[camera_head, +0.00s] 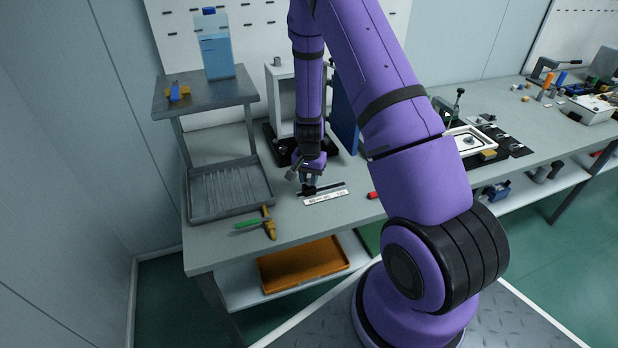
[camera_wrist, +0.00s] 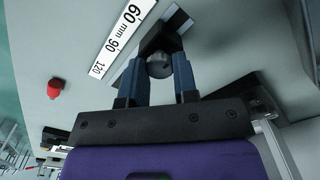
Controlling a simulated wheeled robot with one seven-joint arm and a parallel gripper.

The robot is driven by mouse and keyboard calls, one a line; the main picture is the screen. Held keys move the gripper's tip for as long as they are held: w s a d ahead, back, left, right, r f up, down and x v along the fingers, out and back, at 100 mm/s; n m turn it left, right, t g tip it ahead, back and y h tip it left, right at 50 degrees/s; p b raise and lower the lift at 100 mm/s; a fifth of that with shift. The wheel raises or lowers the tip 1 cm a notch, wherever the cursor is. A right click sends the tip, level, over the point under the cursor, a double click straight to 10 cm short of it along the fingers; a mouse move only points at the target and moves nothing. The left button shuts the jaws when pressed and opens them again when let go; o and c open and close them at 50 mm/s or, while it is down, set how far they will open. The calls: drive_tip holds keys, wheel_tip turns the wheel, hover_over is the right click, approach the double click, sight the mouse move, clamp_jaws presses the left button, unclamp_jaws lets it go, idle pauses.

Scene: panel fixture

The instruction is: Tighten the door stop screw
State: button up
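The grey box fixture (camera_head: 281,98) stands at the back of the bench, with a blue door panel (camera_head: 344,108) on its right side. The door stop screw cannot be made out. My gripper (camera_head: 308,187) points down over the bench in front of the fixture, near a white printed scale strip (camera_head: 326,198). In the wrist view my gripper's blue fingers (camera_wrist: 161,58) come close together around a grey round-ended piece (camera_wrist: 158,67). The piece's lower part is hidden by the dark fingertips. The strip (camera_wrist: 122,38) lies beyond the fingertips.
A ribbed grey tray (camera_head: 230,212) and a raised shelf (camera_head: 205,92) with a blue bottle (camera_head: 216,52) stand at left. Green-handled (camera_head: 247,224) and yellow (camera_head: 269,224) tools lie near the front edge. A red piece (camera_wrist: 55,88) lies nearby. An orange bin (camera_head: 302,264) sits below.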

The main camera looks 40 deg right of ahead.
drive_tip(key=o, duration=0.4)
drive_tip(key=shift+o, duration=0.2)
wheel_tip(320, 180, up, 11)
idle(0.3)
drive_tip(key=shift+f, duration=0.1)
idle(0.3)
wheel_tip(320, 180, up, 12)
drive_tip(key=n+t, duration=0.1)
drive_tip(key=n, duration=0.1)
hover_over(309, 180)
drive_tip(key=s+a, duration=0.2)
drive_tip(key=a, duration=0.3)
drive_tip(key=s+a+r+n+t, duration=0.1)
drive_tip(key=s+a+r, duration=0.1)
drive_tip(key=r, duration=0.3)
drive_tip(key=s+a+r+n, duration=0.1)
drive_tip(key=s+r+n, duration=0.15)
drive_tip(key=r, duration=0.25)
drive_tip(key=s+a+r+n+t, duration=0.1)
drive_tip(key=s+a+r+n, duration=0.1)
drive_tip(key=s+r, duration=0.4)
drive_tip(key=s+a+r+n+t, duration=0.2)
drive_tip(key=s+r, duration=0.4)
drive_tip(key=s, duration=0.8)
drive_tip(key=shift+s+a+n, duration=0.15)
drive_tip(key=shift+a+n, duration=0.45)
drive_tip(key=shift+n, duration=0.15)
